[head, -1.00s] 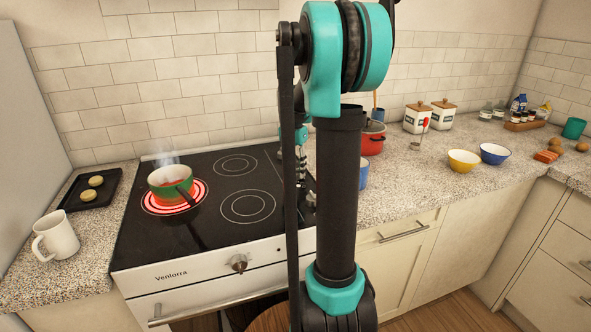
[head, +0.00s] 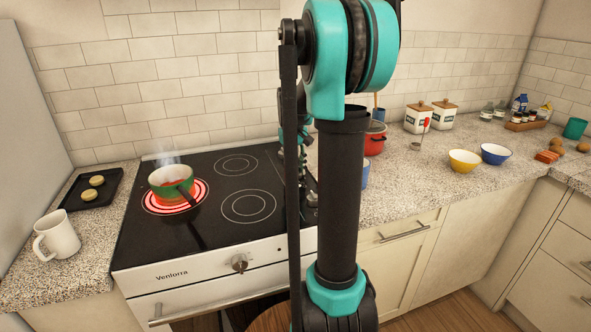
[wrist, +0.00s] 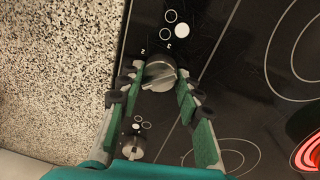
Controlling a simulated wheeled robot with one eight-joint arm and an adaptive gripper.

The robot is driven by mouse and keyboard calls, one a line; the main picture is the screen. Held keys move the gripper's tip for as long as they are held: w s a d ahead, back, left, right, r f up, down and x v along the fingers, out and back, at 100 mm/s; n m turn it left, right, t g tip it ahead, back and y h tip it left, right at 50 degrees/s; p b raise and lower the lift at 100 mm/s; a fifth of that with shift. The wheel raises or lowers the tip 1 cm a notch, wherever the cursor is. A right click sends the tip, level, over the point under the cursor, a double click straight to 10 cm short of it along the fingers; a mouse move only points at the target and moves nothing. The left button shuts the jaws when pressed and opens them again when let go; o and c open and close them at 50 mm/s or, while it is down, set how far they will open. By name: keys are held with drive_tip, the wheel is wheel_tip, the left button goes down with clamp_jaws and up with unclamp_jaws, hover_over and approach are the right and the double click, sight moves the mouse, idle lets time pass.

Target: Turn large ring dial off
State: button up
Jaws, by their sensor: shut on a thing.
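A round silver dial (wrist: 159,75) stands on the right-hand strip of the black cooktop, with ring marks and a filled white dot printed beside it. My gripper (wrist: 157,78) is shut on this dial, one finger on each side. A second silver dial (wrist: 132,147) sits nearer the palm, apart from the fingertips.
The pot steams, its handle pointing to the front right. An oven knob (head: 239,263) is on the front panel. A red pot (head: 375,140) stands on the counter behind my arm. A white mug (head: 57,236) and a black tray (head: 88,189) are at left.

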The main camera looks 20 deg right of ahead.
sight(295, 170)
drive_tip(key=n, duration=0.5)
drive_tip(key=shift+n, duration=0.3)
drive_tip(key=shift+s+n+t, duration=0.1)
drive_tip(key=shift+n+t, duration=0.2)
drive_tip(key=shift+n, duration=1.9)
drive_tip(key=o, duration=1.2)
drive_tip(key=shift+c, duration=0.2)
wheel_tip(295, 170, up, 12)
drive_tip(key=shift+s+a, duration=0.25)
drive_tip(key=shift+s, duration=0.1)
